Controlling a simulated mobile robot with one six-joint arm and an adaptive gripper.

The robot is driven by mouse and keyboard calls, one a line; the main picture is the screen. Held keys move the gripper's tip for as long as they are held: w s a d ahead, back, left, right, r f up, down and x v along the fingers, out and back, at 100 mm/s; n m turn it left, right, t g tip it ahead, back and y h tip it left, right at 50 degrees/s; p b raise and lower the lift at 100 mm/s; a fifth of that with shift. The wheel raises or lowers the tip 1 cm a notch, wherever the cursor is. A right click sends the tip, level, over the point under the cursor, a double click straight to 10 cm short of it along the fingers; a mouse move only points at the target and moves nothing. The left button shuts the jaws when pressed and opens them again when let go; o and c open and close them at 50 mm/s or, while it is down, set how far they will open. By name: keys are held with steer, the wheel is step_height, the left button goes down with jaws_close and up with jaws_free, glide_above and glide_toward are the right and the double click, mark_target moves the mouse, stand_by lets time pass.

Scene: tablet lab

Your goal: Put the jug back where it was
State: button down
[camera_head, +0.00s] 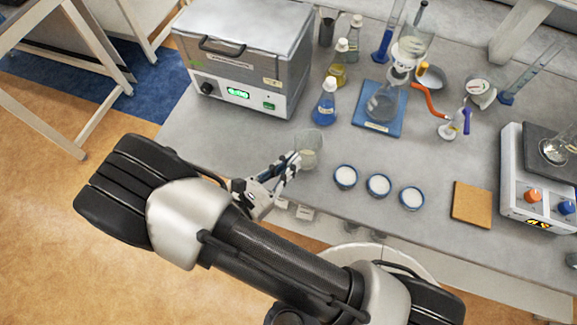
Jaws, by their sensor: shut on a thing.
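The jug (308,142) is a clear glass vessel with a pale content in its lower part. It is upright at the front left part of the grey bench, in front of the blue-liquid flask. My gripper (295,163) reaches it from the lower left and is shut on its side. The fingertips partly overlap the glass. I cannot tell whether the jug's base touches the bench top or is a little above it.
Three small dishes of white powder (378,186) stand right of the jug. The blue-liquid flask (325,103) and a grey heated bath (243,55) are behind. A blue stand with glassware (403,127), a cork mat (471,204) and a hotplate (512,175) are further right. Bench (200,140) is bare at left.

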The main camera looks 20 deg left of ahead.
steer(key=shift+f, duration=0.5)
steer(key=shift+f, duration=0.15)
steer(key=c, duration=1.7)
jaws_free()
steer(key=shift+r, duration=0.25)
steer(key=v, duration=1.2)
steer(key=shift+f+p, duration=0.2)
steer(key=shift+p, duration=0.2)
